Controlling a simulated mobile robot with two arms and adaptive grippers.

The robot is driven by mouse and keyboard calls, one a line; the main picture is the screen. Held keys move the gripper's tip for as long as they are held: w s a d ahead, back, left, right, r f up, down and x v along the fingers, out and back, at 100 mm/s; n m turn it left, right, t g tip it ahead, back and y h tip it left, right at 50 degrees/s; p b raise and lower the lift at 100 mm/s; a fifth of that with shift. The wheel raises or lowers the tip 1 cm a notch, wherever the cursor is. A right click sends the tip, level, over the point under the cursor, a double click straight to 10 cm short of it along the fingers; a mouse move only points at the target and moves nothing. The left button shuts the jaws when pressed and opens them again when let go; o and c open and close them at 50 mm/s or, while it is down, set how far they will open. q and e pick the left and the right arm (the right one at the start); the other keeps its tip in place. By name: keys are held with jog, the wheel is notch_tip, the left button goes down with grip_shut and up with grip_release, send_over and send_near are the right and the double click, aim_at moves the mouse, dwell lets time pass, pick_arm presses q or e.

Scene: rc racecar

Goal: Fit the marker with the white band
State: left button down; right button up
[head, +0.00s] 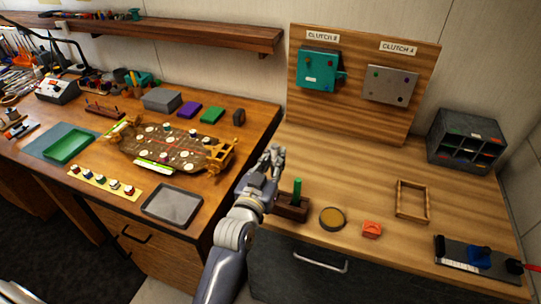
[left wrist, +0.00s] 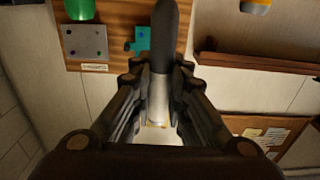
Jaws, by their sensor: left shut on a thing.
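My left gripper (head: 272,163) is above the left edge of the right-hand wooden bench, behind a dark wooden block (head: 290,208). In the left wrist view its fingers are shut on a dark marker (left wrist: 165,45) with a pale stretch (left wrist: 158,98) between the fingers. A green peg (head: 297,190) stands upright in the block, apart from the gripper. A green rounded thing (left wrist: 80,8) shows at the top left of the wrist view. The held marker is hard to make out in the head view. My right gripper is not in view.
A round tin (head: 332,218), an orange block (head: 371,229), a wooden frame (head: 412,200) and a dark organiser (head: 466,140) are on the right bench. A clutch board (head: 360,115) stands behind. The racecar chassis (head: 170,148) and a grey tray (head: 172,206) are on the left bench.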

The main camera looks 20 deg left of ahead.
pick_arm(q)
jog(key=shift+a, duration=0.1)
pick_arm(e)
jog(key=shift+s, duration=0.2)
pick_arm(q)
jog(key=shift+r+p, duration=0.15)
jog(key=shift+p, duration=0.2)
jog(key=shift+f+b, duration=0.55)
jog(key=shift+f, duration=0.25)
jog(key=shift+f+b, duration=1.4)
jog(key=shift+f, duration=0.8)
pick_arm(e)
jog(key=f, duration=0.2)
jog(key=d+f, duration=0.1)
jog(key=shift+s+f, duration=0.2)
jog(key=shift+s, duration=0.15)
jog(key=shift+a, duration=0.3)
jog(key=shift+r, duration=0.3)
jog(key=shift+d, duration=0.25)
